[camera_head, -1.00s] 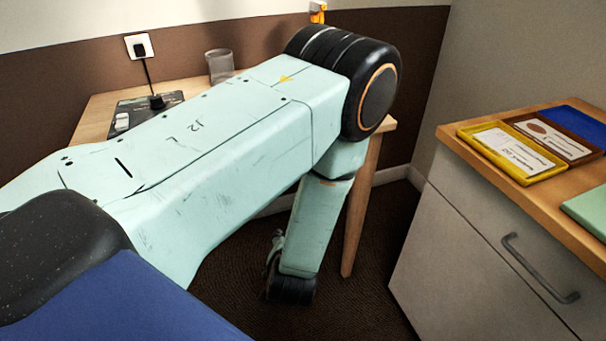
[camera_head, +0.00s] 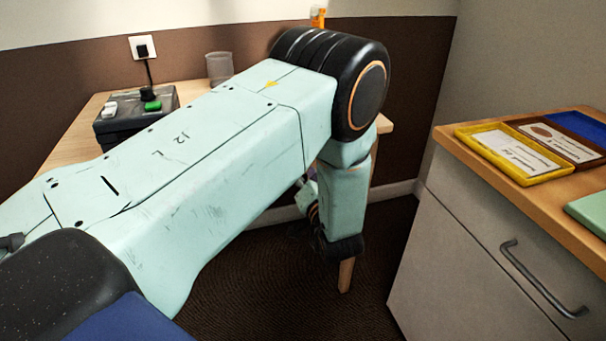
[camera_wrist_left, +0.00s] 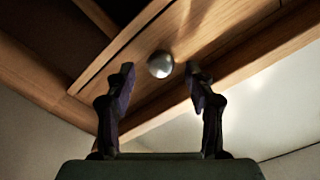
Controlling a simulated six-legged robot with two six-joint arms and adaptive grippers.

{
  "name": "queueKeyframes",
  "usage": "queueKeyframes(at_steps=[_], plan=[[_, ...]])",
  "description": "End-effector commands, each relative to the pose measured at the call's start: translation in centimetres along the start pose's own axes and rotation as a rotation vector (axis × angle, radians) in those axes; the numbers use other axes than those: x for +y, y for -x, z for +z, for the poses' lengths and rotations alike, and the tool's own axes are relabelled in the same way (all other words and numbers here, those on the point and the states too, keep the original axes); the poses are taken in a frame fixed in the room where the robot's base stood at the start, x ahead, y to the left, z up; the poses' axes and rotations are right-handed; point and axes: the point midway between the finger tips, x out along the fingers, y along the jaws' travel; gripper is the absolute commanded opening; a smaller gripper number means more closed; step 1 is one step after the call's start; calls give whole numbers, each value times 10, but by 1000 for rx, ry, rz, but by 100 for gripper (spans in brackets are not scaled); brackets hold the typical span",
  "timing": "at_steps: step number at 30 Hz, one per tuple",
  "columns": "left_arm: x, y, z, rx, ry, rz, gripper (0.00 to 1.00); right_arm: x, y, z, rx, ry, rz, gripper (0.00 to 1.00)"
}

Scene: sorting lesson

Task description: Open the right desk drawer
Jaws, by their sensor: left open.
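The wooden desk (camera_head: 75,142) stands at the back left in the head view, largely covered by my left arm. The left wrist view shows a pale wooden drawer front (camera_wrist_left: 205,38) with a round metal knob (camera_wrist_left: 160,64). My left gripper (camera_wrist_left: 160,80) is open, with one dark finger on each side of the knob. The fingers look apart from the knob; how deep it sits between them is hard to tell. In the head view the drawer front is hidden behind my arm. I cannot tell whether the drawer is fully shut. My right gripper is not in view.
A grey cabinet (camera_head: 455,265) with a bar handle (camera_head: 540,280) stands at the right, with a yellow tray (camera_head: 515,153) on its wooden top. Dark carpet lies between.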

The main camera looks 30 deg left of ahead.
Motion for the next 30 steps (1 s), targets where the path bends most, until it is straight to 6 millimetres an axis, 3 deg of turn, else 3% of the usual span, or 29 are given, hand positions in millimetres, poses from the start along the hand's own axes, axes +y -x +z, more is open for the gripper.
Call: queueKeyframes(at_steps=[12, 30], plan=[[0, -9, -1, -2, -1, -1, 54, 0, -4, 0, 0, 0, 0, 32], [1, -8, -2, -2, -1, -1, 4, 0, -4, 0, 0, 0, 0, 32]])
